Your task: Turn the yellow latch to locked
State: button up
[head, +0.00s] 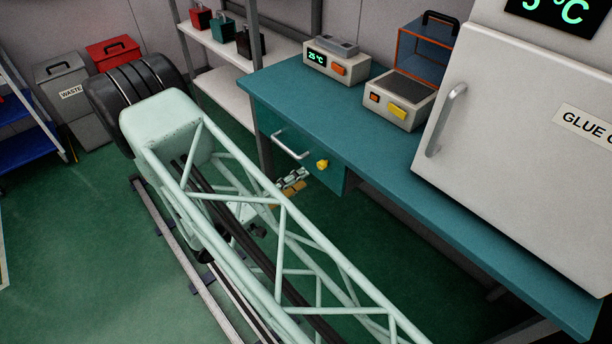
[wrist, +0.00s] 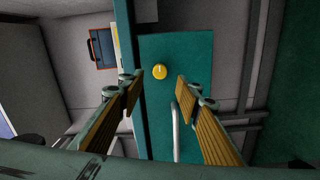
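The yellow latch (head: 322,164) is a small knob on the teal drawer front under the bench, right of the handle. In the wrist view the latch (wrist: 160,71) shows round with a pale mark; I cannot tell its locked or unlocked setting. My gripper (wrist: 157,86) is open and empty, its tan-padded fingers spread to either side of the latch in the picture, apart from it. In the head view my gripper (head: 290,186) is low in front of the drawer, partly hidden by my arm.
The silver drawer handle (head: 290,145) is close to the latch and also shows in the wrist view (wrist: 176,130). The teal bench top (head: 370,140) juts above, carrying instruments and a large white cabinet (head: 500,150). A shelf (head: 235,55) stands left; green floor (head: 100,230) is open.

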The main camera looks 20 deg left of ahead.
jog(key=shift+v, duration=1.65)
